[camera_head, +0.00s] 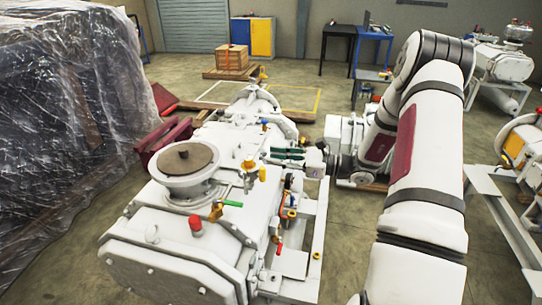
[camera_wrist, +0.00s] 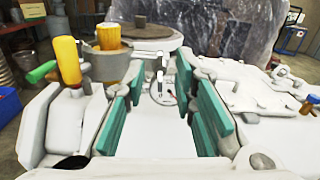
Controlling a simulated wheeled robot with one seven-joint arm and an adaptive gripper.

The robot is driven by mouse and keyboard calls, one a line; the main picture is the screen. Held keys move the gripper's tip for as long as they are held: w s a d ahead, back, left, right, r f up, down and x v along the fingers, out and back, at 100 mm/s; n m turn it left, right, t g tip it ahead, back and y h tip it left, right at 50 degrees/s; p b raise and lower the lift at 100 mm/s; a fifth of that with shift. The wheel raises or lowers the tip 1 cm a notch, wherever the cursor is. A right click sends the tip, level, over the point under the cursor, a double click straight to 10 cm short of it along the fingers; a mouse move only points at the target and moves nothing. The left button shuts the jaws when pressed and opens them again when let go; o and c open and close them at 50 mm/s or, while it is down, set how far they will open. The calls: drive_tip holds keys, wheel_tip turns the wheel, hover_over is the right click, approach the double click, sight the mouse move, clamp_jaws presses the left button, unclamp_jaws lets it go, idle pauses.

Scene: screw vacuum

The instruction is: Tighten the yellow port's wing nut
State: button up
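My gripper (camera_head: 288,156) reaches in from the right over the white pump (camera_head: 170,245). In the wrist view its green-padded fingers (camera_wrist: 163,105) are wide apart, with nothing held between them. An upright yellow handle (camera_head: 262,174) stands on the pump near the gripper. It also shows in the wrist view (camera_wrist: 67,60), left of the fingers. A yellow fitting (camera_wrist: 110,37) stands behind it. A small metal fitting (camera_wrist: 161,88) shows beyond the fingers, in the gap between them. I cannot tell for sure which part is the yellow port's wing nut.
A round flange with a brown cover (camera_head: 184,158) stands left of the gripper. A green handle (camera_head: 232,204) and a red cap (camera_head: 195,224) stick up nearby. Plastic-wrapped equipment (camera_head: 70,130) fills the left. Open floor lies behind, around a wooden crate (camera_head: 232,60).

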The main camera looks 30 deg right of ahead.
sight(264, 158)
drive_tip(key=shift+x, duration=1.15)
clamp_jaws()
